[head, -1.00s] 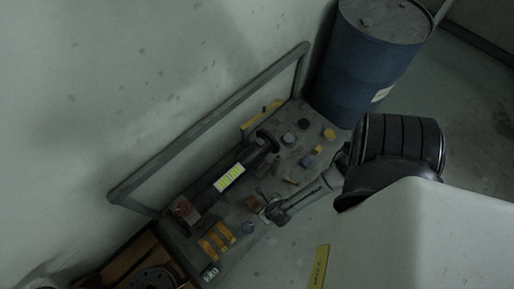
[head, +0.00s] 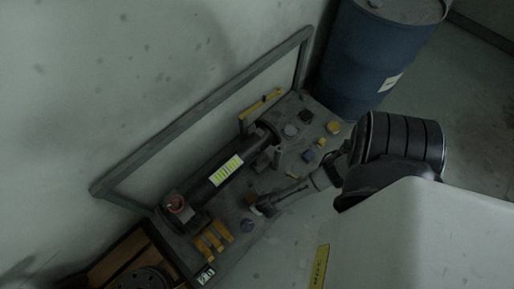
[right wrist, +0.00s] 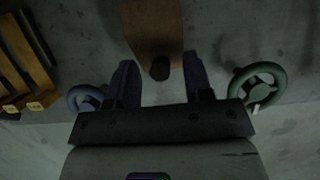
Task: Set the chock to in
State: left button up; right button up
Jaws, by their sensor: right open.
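The chock appears to be the brown block with a dark round knob (right wrist: 155,28) in the right wrist view. In the head view a small brown block (head: 249,197) lies on the bench beside the pipe, partly hidden by my gripper. My right gripper (head: 262,208) reaches in from the right, low over the bench. In the right wrist view my right gripper (right wrist: 160,64) is open, its fingers on either side of the dark knob, with gaps to both. Whether it touches the block I cannot tell. My left gripper is not in view.
A dark pipe with a yellow-green label (head: 226,171) lies behind the block. Yellow slats (head: 213,239) are to the left. A bluish handwheel (right wrist: 85,98) and a green handwheel (right wrist: 257,85) flank my fingers. A blue drum (head: 375,55) stands at the bench's far end.

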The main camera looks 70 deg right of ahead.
dwell(0.3)
grip_shut()
dwell(0.3)
